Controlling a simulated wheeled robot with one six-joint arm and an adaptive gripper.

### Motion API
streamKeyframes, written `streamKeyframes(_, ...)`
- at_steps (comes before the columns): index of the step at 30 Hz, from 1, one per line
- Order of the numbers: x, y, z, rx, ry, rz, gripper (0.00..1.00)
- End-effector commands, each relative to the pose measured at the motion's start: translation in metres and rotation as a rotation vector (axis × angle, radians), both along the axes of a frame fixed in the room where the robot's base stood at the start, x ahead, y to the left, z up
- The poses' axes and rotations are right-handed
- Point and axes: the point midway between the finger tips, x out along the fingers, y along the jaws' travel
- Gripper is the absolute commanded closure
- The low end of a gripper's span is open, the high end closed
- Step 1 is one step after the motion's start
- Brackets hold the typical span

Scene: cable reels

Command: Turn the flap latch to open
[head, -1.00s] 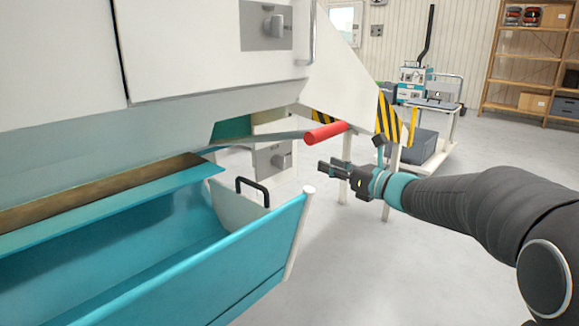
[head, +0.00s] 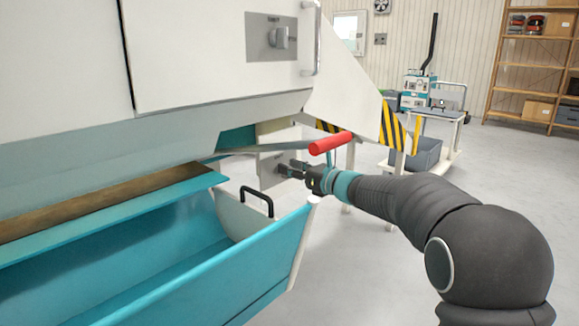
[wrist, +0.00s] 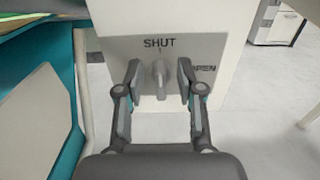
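The flap latch is a grey knob (wrist: 160,84) on a grey plate (wrist: 125,44) in the wrist view. The plate reads SHUT above the knob and OPEN, partly covered, at the right. The knob stands upright, in line with SHUT. My gripper (wrist: 158,76) is open, with one finger on each side of the knob and a visible gap on both sides. In the head view my gripper (head: 284,170) is at the latch plate (head: 267,166), below the red handle, and hides the knob.
A red-gripped lever (head: 330,143) juts out just above my gripper. A teal bin (head: 254,246) with a black handle (head: 258,200) stands at left. A second knob (head: 279,38) is on the upper cabinet. Open floor lies to the right.

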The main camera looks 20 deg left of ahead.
Motion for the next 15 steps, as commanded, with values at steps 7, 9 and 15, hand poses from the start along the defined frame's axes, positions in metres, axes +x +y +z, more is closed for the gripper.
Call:
streamKeyframes(7, 0.0040, 0.0106, -0.0002, 0.000, 0.000, 0.000, 0.62)
streamKeyframes(9, 0.0041, 0.0106, -0.0002, 0.000, 0.000, -0.001, 0.62)
streamKeyframes(15, 0.0039, 0.0103, -0.0001, 0.000, 0.000, -0.001, 0.78)
